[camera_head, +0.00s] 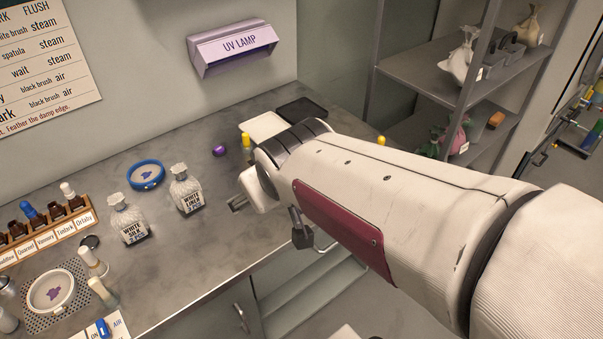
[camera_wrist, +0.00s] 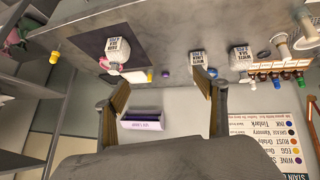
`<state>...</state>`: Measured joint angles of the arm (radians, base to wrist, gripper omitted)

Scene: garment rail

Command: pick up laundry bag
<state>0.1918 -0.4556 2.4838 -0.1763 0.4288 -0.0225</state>
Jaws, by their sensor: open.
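Two small pale bags with gathered tops stand upright on the grey counter (camera_head: 210,255), labelled WHITE SILK (camera_head: 128,222) and WHITE LINEN (camera_head: 186,190). In the wrist view, where things appear upside down, labelled bags show at the middle (camera_wrist: 197,58) and right (camera_wrist: 240,57). Another labelled bag (camera_wrist: 117,48) stands further left on a dark surface; I do not make it out in the head view. My gripper (camera_wrist: 163,77) is open, with nothing between its fingers. In the head view my gripper (camera_head: 268,220) is right of the WHITE LINEN bag, apart from it and partly hidden by my arm.
A UV lamp (camera_head: 233,47) is mounted on the wall. White (camera_head: 264,127) and black (camera_head: 302,112) trays lie behind my wrist. Shelves at right hold a white bag (camera_head: 459,60) and pink and green bags.

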